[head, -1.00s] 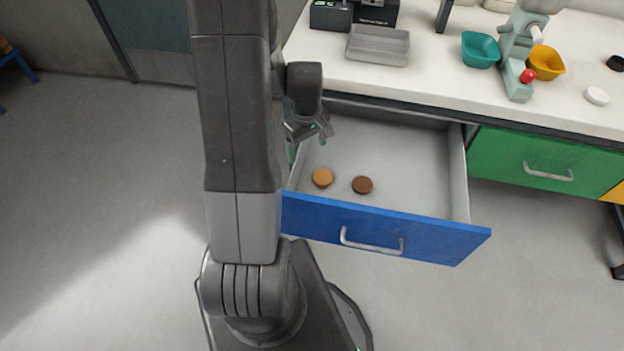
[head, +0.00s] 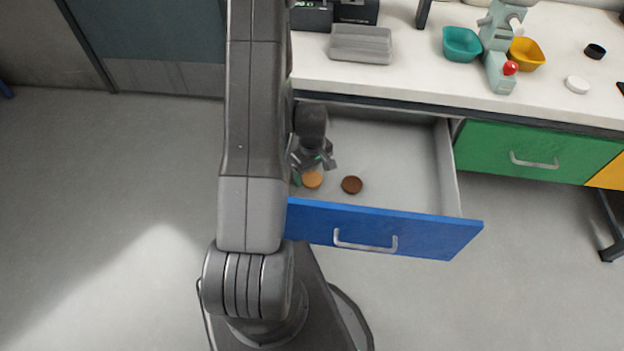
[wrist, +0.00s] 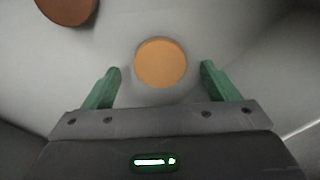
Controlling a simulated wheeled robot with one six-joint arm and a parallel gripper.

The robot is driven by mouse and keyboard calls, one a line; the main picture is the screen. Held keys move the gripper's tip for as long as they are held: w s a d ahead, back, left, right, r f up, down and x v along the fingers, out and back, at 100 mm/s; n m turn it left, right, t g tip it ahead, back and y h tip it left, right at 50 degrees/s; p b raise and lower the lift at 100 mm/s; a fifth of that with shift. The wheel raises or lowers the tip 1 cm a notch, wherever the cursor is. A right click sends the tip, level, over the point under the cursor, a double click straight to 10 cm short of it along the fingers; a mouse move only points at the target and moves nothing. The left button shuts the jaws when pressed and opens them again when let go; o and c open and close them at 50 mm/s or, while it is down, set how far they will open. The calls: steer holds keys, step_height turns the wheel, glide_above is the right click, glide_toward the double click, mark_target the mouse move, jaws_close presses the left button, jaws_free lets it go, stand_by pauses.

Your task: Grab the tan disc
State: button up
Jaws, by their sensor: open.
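The tan disc (head: 312,180) lies flat on the floor of the open blue-fronted drawer (head: 385,235), near its left side. In the wrist view the tan disc (wrist: 161,62) is centred just beyond the fingertips, between their lines. My gripper (wrist: 160,75) is open and empty, with its green fingers apart. In the head view my gripper (head: 312,172) is low in the drawer, close to the tan disc. I cannot tell its exact height above the drawer floor.
A brown disc (head: 352,185) lies to the right of the tan disc and also shows in the wrist view (wrist: 66,8). Drawer walls stand around both discs. The white counter (head: 430,85) is above the drawer's back. A closed green drawer (head: 520,155) is to the right.

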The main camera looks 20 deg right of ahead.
steer(key=shift+f, duration=1)
steer(key=c, duration=1.1)
steer(key=shift+r, duration=0.1)
